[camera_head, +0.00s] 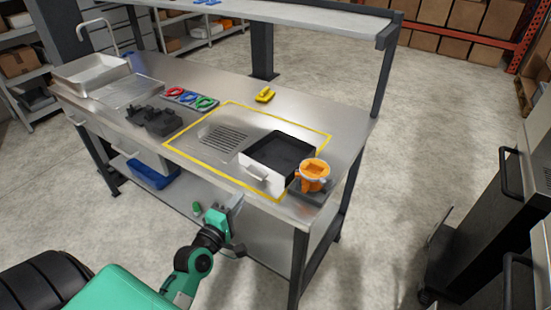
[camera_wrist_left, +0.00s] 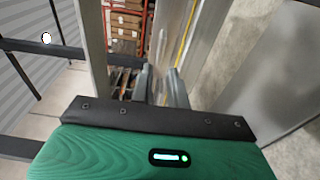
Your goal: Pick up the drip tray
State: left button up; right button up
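The drip tray (camera_head: 285,152) appears to be the black, open-topped tray with a pale front panel and a bar handle (camera_head: 257,174). It sits on the metal bench inside a yellow outline, at its front right part, and looks empty. My left gripper (camera_head: 236,202) is in front of the bench edge, below and left of the handle, apart from the tray. In the left wrist view its fingers (camera_wrist_left: 162,88) stand apart with nothing between them. The tray cannot be made out in that view. My right gripper is not in view.
An orange dispenser part (camera_head: 314,174) stands close to the tray's right side. A slotted grille (camera_head: 225,139) lies to its left. A yellow object (camera_head: 265,95), coloured rings (camera_head: 188,97) and black blocks (camera_head: 153,120) are farther off. The bench edge (camera_head: 222,187) is close to my gripper.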

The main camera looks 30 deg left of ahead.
aim_at(258, 178)
pick_arm(q)
jog(key=w, duration=0.5)
jog(key=shift+w+p, duration=0.1)
jog(key=shift+p, duration=0.3)
jog(key=shift+w, duration=0.5)
jog(key=w+p, duration=0.1)
jog(key=w, duration=0.2)
jog(key=shift+w+f, duration=0.1)
jog(key=shift+w, duration=0.55)
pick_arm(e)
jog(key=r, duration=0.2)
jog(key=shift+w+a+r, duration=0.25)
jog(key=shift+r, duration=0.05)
pick_arm(q)
grip_shut()
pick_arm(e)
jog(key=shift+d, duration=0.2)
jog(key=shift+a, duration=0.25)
